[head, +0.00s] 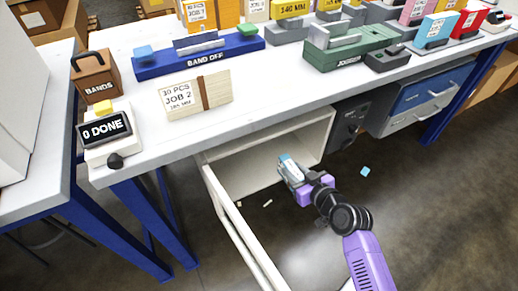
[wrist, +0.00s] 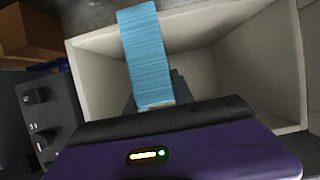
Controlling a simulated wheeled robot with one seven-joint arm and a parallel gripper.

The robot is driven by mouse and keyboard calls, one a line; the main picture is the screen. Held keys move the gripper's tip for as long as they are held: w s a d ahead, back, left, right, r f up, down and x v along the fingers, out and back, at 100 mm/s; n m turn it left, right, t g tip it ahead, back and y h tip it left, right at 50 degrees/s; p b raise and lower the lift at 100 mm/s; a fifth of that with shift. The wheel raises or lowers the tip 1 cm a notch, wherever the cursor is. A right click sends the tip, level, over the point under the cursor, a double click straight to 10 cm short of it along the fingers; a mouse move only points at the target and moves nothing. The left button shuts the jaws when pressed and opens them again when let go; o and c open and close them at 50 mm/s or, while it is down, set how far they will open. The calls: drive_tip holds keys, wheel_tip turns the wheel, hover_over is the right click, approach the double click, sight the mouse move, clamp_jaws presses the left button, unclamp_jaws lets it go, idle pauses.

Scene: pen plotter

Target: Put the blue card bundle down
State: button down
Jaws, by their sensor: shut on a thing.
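The blue card bundle (wrist: 146,55) is a stack of light blue cards seen edge-on in the wrist view. It also shows small in the head view (head: 286,163). My gripper (head: 292,174) is shut on the bundle and holds it over the open white drawer (head: 228,183) under the bench. In the wrist view the drawer's pale walls and floor lie behind the bundle. I cannot tell the gap between the bundle and the drawer floor. My gripper's purple body hides the lower part of the wrist view.
The bench top (head: 272,85) above carries a job card (head: 180,100), a blue BAND OFF block (head: 199,57) and a DONE counter (head: 104,130). A dark control box (head: 347,124) sits right of the drawer. A small blue piece (head: 365,171) lies on the floor.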

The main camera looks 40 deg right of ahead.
drive_tip(key=shift+w+r+b+x, duration=0.2)
drive_tip(key=shift+r+b+x, duration=0.35)
drive_tip(key=shift+x, duration=2.15)
drive_tip(key=shift+w+r+b+x, duration=0.15)
drive_tip(key=shift+r+b+x, duration=0.35)
drive_tip(key=shift+x, duration=2.2)
drive_tip(key=shift+w+r+b+x, duration=0.3)
drive_tip(key=shift+b+x, duration=0.45)
drive_tip(key=shift+x, duration=1.95)
drive_tip(key=shift+s+d, duration=0.1)
drive_tip(key=shift+d, duration=0.05)
drive_tip(key=shift+f, duration=0.25)
drive_tip(key=c, duration=1.1)
unclamp_jaws()
drive_tip(key=shift+r, duration=0.1)
